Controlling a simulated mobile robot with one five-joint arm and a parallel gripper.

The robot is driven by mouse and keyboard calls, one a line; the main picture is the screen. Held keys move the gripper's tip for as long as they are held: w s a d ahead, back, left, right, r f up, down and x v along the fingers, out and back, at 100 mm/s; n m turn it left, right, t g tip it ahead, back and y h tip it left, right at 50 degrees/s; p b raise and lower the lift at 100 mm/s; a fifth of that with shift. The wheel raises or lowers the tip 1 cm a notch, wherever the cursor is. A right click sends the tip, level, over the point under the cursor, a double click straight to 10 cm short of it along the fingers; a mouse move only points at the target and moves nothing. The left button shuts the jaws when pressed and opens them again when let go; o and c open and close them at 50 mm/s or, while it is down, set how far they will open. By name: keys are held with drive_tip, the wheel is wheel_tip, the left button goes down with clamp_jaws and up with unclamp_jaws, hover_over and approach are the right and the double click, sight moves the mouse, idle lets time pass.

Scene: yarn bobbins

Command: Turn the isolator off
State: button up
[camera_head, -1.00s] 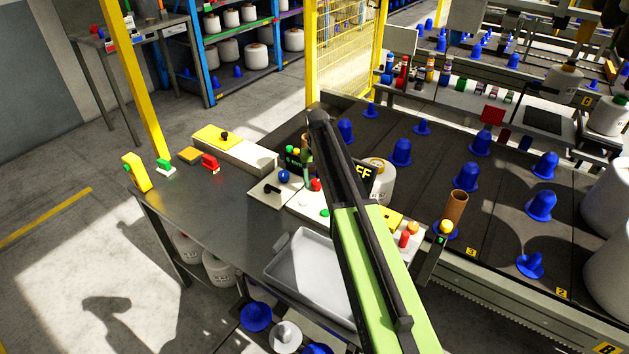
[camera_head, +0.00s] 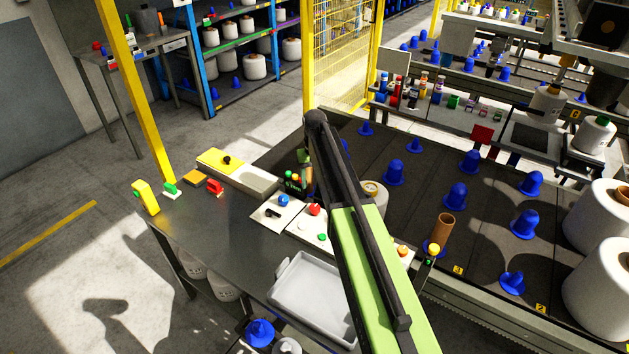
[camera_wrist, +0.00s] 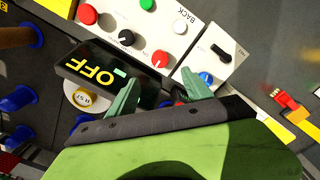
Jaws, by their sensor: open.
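My gripper (camera_wrist: 161,74) is open and empty in the wrist view, its two green fingers apart over the edge of the control panels. A white panel (camera_wrist: 222,62) with a black lever knob (camera_wrist: 221,52) and a blue button lies just beyond the right finger. It also shows in the head view (camera_head: 287,211). A yellow-topped box (camera_head: 220,158) with a black knob stands further back on the bench. No readable label shows which one is the isolator. A black display (camera_wrist: 92,72) reading OFF is beside the left finger. My arm hides much of the gripper in the head view.
A second panel (camera_wrist: 150,30) carries red, green, white and black controls. A grey tray (camera_head: 312,290) sits at the bench front. Blue cones (camera_head: 456,195) stand on the dark surface at right. The bench (camera_head: 215,230) is clear at front left.

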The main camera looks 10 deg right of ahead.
wheel_tip(320, 180, up, 5)
drive_tip(key=p, duration=0.3)
drive_tip(key=shift+f, duration=0.15)
drive_tip(key=shift+f, duration=0.1)
drive_tip(key=s+a+b, duration=0.1)
drive_tip(key=s, duration=2.5)
drive_tip(key=shift+s+f, duration=0.4)
